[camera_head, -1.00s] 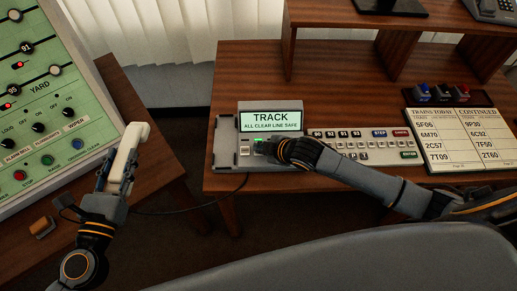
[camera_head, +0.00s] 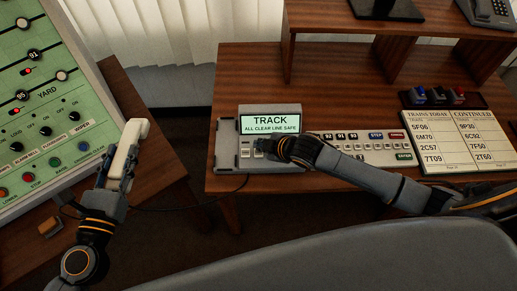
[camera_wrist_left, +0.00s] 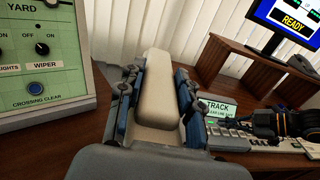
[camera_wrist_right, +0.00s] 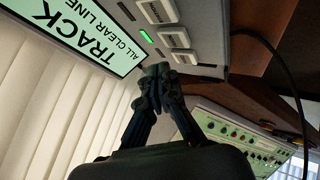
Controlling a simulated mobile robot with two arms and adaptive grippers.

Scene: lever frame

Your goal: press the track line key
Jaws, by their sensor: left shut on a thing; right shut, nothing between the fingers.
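The desk unit has a display (camera_head: 270,122) reading "TRACK ALL CLEAR LINE SAFE". Small white keys (camera_head: 258,143) sit just below it, with labels too small to read. In the right wrist view, several pale keys (camera_wrist_right: 172,37) show beside a lit green lamp (camera_wrist_right: 146,36). My right gripper (camera_head: 281,148) is shut and empty, low over these keys. In the right wrist view its fingertips (camera_wrist_right: 162,72) are right beside the nearest key (camera_wrist_right: 180,57); I cannot tell whether they touch. My left gripper (camera_head: 119,172) is shut on a cream handset (camera_wrist_left: 160,85), held upright.
A green panel (camera_head: 45,105) with knobs and coloured buttons stands at the left. A train list (camera_head: 465,142) and a raised shelf (camera_head: 400,22) stand further right. A dark cable (camera_head: 190,207) hangs from the desk.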

